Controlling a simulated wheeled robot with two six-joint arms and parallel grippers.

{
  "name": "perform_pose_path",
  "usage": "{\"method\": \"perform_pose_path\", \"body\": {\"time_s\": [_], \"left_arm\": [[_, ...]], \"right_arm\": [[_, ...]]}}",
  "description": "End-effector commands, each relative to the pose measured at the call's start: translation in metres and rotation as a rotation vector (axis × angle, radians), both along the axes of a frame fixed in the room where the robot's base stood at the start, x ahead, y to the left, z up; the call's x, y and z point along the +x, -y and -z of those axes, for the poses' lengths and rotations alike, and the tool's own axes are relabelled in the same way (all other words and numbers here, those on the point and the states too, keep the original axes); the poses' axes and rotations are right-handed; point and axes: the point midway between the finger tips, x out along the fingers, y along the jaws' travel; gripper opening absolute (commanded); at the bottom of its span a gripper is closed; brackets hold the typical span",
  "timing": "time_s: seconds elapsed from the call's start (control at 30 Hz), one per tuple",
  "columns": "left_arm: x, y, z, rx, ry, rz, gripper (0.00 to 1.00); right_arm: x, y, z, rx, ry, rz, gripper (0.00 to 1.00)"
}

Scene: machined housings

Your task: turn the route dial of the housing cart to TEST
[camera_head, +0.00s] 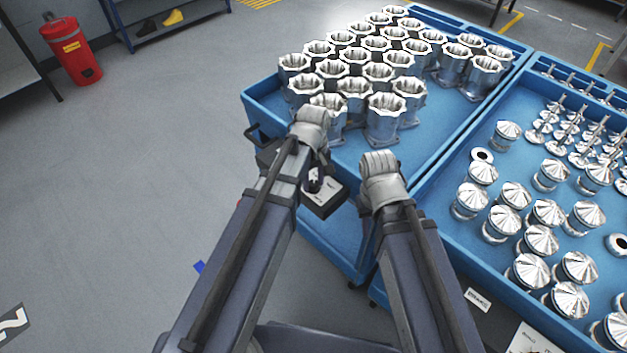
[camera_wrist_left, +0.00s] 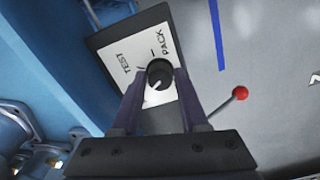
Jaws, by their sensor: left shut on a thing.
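The route dial is a round black knob (camera_wrist_left: 160,72) on a white label plate (camera_wrist_left: 123,62) marked TEST on the left and PACK on the right. A pale mark on the knob points to the lower left in the left wrist view; I cannot tell its exact setting. My left gripper (camera_wrist_left: 159,82) is shut on the knob, one finger on each side. In the head view the dial plate (camera_head: 322,200) is on the near corner of the housing cart (camera_head: 345,240), partly behind my left arm. My right wrist (camera_head: 380,170) is right of it; its fingers are hidden.
Several machined housings (camera_head: 384,118) stand on the blue cart. A second blue cart (camera_head: 462,262) at right holds finned metal parts (camera_head: 540,240). A lever with a red ball (camera_wrist_left: 240,93) is beside the dial. Open floor lies left, with a red bin (camera_head: 74,52) at the far left.

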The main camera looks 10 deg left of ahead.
Motion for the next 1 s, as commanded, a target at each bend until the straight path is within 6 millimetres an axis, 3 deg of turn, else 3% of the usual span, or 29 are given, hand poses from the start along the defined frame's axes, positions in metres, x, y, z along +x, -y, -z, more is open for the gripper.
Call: {"method": "perform_pose_path", "body": {"time_s": [0.17,0.57,1.0], "left_arm": [[-0.0001,-0.0001,0.0001,0.000,0.000,0.000,0.00],[-0.0001,-0.0001,0.0001,0.000,0.000,0.044,0.00],[-0.0001,-0.0001,0.0001,0.000,0.000,0.391,0.00]], "right_arm": [[0.0000,0.0000,0.0001,0.000,0.000,0.000,0.33],[0.0000,0.0000,0.0001,0.000,0.000,0.000,0.33],[0.0000,0.0000,0.0001,0.000,0.000,0.000,0.33]]}}
